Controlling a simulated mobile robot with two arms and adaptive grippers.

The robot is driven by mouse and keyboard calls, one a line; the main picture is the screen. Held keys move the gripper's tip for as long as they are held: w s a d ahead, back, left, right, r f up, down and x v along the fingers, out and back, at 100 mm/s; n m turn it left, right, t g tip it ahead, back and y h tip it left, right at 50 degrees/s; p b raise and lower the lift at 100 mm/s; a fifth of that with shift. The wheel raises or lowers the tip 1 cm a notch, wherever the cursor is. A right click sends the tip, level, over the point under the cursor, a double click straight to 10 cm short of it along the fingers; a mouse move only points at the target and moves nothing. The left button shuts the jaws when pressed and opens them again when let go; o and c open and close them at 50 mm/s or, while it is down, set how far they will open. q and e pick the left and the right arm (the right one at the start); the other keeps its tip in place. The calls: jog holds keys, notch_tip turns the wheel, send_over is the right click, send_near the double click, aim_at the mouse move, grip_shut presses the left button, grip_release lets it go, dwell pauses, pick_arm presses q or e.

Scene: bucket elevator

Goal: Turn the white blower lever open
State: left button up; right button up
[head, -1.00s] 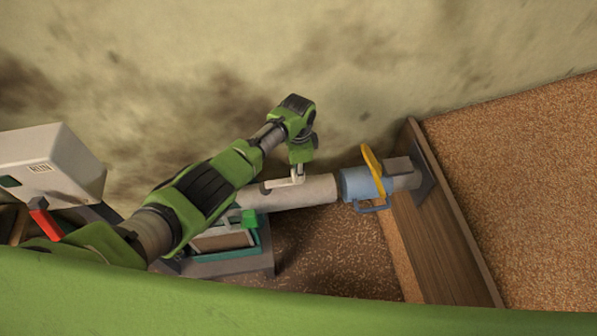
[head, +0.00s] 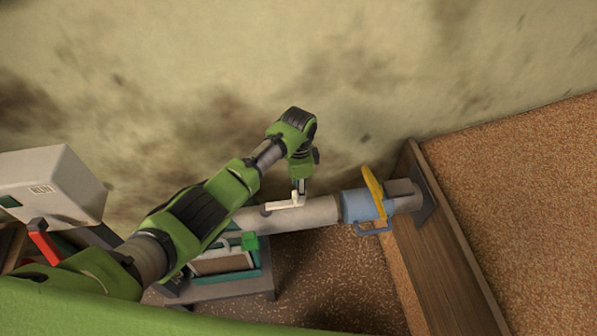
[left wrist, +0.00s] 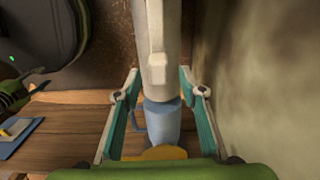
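The white blower lever (head: 283,205) lies along the grey pipe (head: 318,213), with a dark pivot at its left end. My left gripper (head: 299,193) reaches down from above at the lever's right end. In the left wrist view my left gripper (left wrist: 159,86) is open. Its two teal-padded fingers stand on either side of the white lever end (left wrist: 157,66), with a gap on both sides. In the head view the fingers are small and partly hidden by the wrist. My right gripper is in neither view.
A blue coupling (head: 358,206) with a yellow lever (head: 373,184) joins the pipe to a wooden wall (head: 447,245) beside grain. A grey box with a red handle (head: 43,243) stands at left. A concrete wall (head: 220,60) rises close behind the pipe.

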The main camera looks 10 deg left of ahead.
pick_arm(q)
notch_tip(320, 180, up, 9)
dwell(0.3)
dwell(0.4)
